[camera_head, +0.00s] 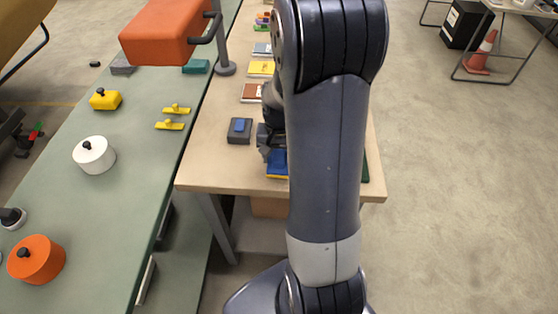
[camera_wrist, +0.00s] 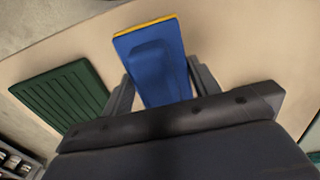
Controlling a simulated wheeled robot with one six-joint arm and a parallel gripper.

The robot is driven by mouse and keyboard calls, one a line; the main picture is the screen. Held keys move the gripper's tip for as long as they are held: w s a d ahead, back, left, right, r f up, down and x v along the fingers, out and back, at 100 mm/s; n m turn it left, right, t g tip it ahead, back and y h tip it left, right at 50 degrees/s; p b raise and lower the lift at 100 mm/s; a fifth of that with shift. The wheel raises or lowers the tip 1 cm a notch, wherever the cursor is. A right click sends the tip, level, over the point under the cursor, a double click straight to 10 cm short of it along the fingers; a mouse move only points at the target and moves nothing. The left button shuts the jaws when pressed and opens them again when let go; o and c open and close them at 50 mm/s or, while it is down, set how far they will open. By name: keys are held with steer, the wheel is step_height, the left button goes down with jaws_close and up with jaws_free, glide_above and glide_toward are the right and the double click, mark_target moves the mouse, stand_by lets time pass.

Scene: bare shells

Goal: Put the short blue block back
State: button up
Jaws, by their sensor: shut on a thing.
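My gripper (camera_head: 267,150) is low over the near part of the wooden table, partly hidden by my arm. In the wrist view my gripper (camera_wrist: 160,78) has its two fingers on either side of a blue block (camera_wrist: 152,75), shut on it. The block has a raised middle part and a yellow strip along its far edge. In the head view the blue block (camera_head: 277,160) shows under the gripper, with yellow at its lower edge. I cannot tell whether it touches the table. A dark grey square base (camera_head: 233,136) with a small blue piece (camera_head: 239,125) on it lies to the left.
A green ribbed tray (camera_wrist: 62,97) lies beside the block in the wrist view. Several flat booklets (camera_head: 261,68) line the table farther back. A green bench (camera_head: 130,160) with pots runs along the left.

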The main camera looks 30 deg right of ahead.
mark_target(279, 151)
steer(key=shift+f, duration=1.25)
steer(key=shift+f, duration=0.1)
steer(key=shift+f, duration=0.15)
steer(key=o, duration=1.1)
step_height(279, 151, up, 12)
steer(key=shift+r, duration=0.25)
